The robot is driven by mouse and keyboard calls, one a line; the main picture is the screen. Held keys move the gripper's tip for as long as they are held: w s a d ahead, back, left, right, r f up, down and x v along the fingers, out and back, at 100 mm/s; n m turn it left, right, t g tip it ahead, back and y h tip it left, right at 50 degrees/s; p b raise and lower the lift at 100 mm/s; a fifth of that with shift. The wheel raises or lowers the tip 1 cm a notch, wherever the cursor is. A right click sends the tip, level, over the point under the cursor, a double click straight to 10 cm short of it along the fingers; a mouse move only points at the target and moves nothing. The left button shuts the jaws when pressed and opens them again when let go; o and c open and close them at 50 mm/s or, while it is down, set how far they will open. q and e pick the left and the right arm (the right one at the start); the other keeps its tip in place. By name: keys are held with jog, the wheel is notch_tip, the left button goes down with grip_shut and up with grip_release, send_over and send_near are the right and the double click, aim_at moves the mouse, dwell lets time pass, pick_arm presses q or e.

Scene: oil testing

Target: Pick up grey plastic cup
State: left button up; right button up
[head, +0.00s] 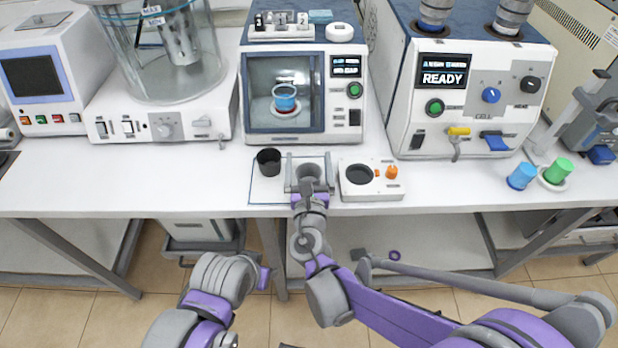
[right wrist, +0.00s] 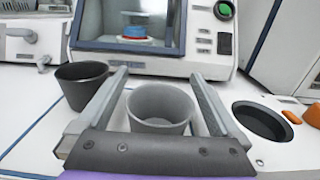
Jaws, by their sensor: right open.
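The grey plastic cup (right wrist: 160,108) stands upright between the two fingers of my right gripper (right wrist: 158,78) in the right wrist view. The fingers are apart, one on each side of the cup, with a visible gap on at least the left side. In the head view the cup (head: 309,171) is near the bench's front edge, with my right gripper (head: 309,162) around it. Part of the cup is hidden by the gripper there. My left arm shows low in the head view, but I see no left gripper fingers.
A black cup (head: 268,161) stands just left of the grey cup. A white device with a dark round well (head: 371,192) sits close on the right. Behind is a chamber (head: 286,130) holding a blue cup (head: 285,103). Blue (head: 521,176) and green (head: 558,171) cups stand far right.

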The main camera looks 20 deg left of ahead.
aim_at(309, 175)
jog(key=c, duration=1.3)
jog(key=shift+r, duration=0.1)
notch_tip(309, 175, up, 10)
jog(key=shift+s+f+p, duration=0.1)
jog(key=shift+s+p, duration=0.05)
jog(key=shift+p, duration=0.6)
